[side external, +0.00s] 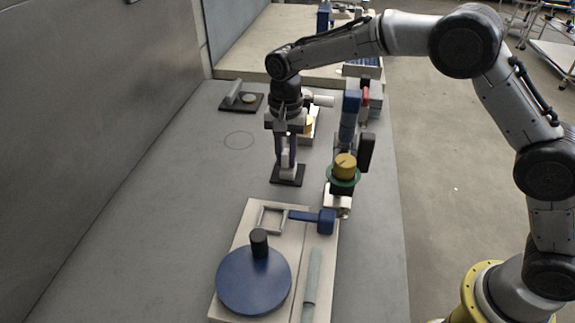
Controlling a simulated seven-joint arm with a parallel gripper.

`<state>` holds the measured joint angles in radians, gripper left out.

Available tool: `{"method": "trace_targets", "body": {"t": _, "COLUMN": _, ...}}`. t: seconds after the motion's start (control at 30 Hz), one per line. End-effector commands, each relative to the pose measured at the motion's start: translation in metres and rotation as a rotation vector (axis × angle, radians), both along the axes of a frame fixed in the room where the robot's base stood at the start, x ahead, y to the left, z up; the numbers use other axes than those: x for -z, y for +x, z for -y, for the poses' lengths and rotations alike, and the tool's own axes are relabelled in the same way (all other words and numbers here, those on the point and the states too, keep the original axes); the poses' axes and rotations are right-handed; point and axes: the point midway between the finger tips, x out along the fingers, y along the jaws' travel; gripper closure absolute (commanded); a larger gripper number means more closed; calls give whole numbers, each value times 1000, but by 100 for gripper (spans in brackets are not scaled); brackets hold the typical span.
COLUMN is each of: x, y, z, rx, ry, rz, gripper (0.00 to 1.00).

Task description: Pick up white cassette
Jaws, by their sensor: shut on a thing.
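My gripper (287,163) points down over a small black square plate (281,182) in the middle of the bench. It is shut on a small white piece, which I take to be the white cassette (290,172). The fingers hide most of the cassette. It is at or just above the plate; I cannot tell whether it touches.
A beige base with a blue disc (252,282) and black knob stands in front. Right of my gripper is a blue upright device with a yellow knob (345,166). Another black plate (240,103) lies behind left. A wall bounds the left; the bench's left part is clear.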

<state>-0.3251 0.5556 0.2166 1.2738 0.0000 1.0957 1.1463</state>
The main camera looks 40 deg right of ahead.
Motion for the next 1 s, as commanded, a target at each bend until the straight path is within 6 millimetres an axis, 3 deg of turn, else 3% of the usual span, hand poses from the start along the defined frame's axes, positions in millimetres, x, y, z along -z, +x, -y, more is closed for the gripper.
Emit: {"method": "trace_targets", "body": {"t": 1.0, "x": -25, "y": 1, "z": 0, "rx": 0, "ry": 1, "rz": 2, "gripper": 100}}
